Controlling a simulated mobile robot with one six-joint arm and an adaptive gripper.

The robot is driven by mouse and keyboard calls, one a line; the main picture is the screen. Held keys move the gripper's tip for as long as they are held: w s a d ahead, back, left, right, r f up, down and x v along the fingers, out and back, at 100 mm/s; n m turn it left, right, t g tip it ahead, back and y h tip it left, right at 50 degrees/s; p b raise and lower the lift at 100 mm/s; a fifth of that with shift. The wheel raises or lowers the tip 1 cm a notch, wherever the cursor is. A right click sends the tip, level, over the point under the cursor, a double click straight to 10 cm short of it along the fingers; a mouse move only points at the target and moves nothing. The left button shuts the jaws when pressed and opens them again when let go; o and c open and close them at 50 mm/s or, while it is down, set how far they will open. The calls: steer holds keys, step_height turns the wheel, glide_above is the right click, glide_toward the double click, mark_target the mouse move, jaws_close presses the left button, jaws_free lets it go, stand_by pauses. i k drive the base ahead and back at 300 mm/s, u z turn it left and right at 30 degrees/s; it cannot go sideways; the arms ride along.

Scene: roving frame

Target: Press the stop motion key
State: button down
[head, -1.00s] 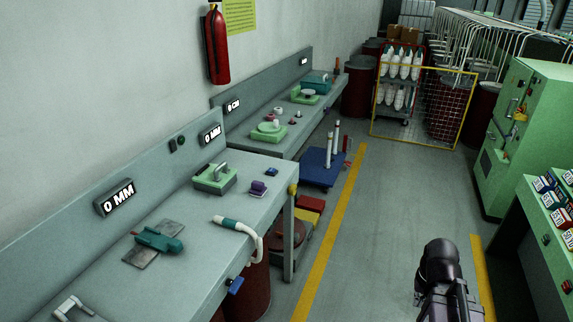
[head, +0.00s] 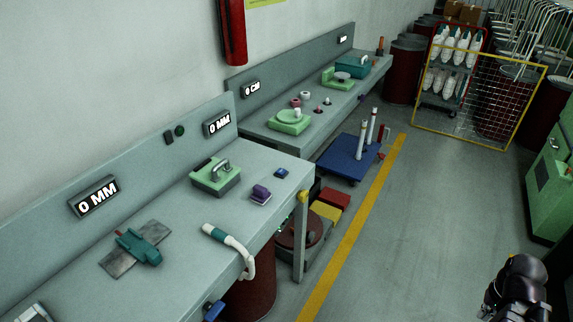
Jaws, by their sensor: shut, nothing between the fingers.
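No key labelled stop motion can be read. Small key-like parts show on the near bench (head: 215,240): a dark switch (head: 168,138) and a green button (head: 180,131) on its back panel, a small blue block (head: 281,173) on its top, and a blue part (head: 213,310) at its front edge. I cannot tell which is the stop motion key. My gripper (head: 515,290) is black and shut, at the bottom right over the floor. It is well apart from the bench. Its fingertips are hard to make out.
The bench carries a green device (head: 215,177), a purple block (head: 260,194), a teal tool (head: 143,246) and a white curved handle (head: 232,245). A blue cart (head: 345,160) and a yellow-framed cage (head: 470,145) stand beyond. Floor right of the yellow line (head: 350,235) is clear.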

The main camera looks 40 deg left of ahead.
mark_target(281, 172)
steer(key=u, duration=0.4)
steer(key=i, duration=1.1)
steer(key=u, duration=0.55)
